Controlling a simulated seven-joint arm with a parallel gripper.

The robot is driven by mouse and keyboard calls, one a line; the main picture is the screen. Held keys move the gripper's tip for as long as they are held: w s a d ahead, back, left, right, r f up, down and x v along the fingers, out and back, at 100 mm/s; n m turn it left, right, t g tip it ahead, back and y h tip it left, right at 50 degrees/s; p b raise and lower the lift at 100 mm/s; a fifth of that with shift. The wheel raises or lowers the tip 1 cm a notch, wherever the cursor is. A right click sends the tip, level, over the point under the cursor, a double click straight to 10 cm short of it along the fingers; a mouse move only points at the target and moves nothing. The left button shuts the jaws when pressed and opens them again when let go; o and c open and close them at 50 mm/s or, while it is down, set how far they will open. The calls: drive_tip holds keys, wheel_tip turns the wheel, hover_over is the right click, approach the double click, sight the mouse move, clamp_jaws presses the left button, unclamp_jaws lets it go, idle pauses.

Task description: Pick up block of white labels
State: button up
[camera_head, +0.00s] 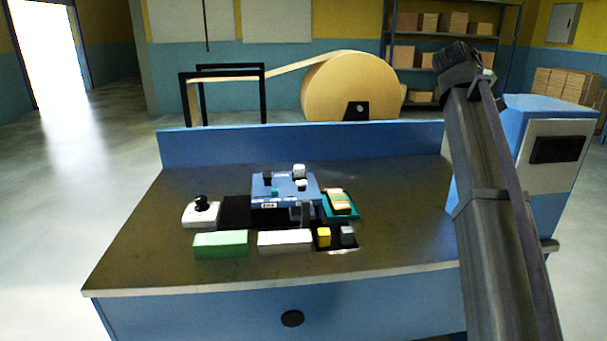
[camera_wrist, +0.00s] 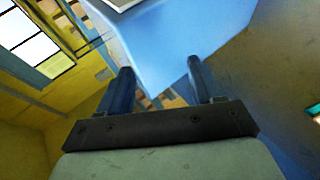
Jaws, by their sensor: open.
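The block of white labels (camera_head: 285,241) looks like a white, flat-topped block lying near the front of the dark bench top, between a green block (camera_head: 221,244) and a small yellow block (camera_head: 323,236). My gripper (camera_wrist: 159,68) shows in the wrist view with its two dark fingers apart and nothing between them. It is away from the white block, which is not in the wrist view. In the head view my arm rises at the right, and the fingers cannot be made out there.
A blue device (camera_head: 285,189) stands behind the white block. A white unit with a black knob (camera_head: 201,212), a teal tray (camera_head: 351,212) and a small grey block (camera_head: 347,235) are near. A blue cabinet (camera_head: 540,150) stands at the right. The bench front is clear.

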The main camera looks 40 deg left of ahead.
drive_tip(key=w+a+f+g+y, duration=0.1)
drive_tip(key=a+f+g+y, duration=0.2)
drive_tip(key=a, duration=1.2)
drive_tip(key=m+g+y, duration=0.2)
drive_tip(key=g+y, duration=0.1)
drive_tip(key=g, duration=0.3)
approach(299, 167)
drive_tip(key=x, duration=0.4)
drive_tip(key=shift+s+d+f, duration=0.2)
drive_tip(key=shift+s+d, duration=0.05)
drive_tip(key=shift+d, duration=0.1)
drive_tip(key=shift+w+a+x, duration=0.1)
drive_tip(key=shift+a+x, duration=0.05)
drive_tip(key=shift+x, duration=1.2)
drive_tip(key=shift+w+a+x, duration=0.1)
drive_tip(key=shift+a+x, duration=0.05)
drive_tip(key=shift+x, duration=1.15)
drive_tip(key=shift+c, duration=0.2)
drive_tip(key=c, duration=1)
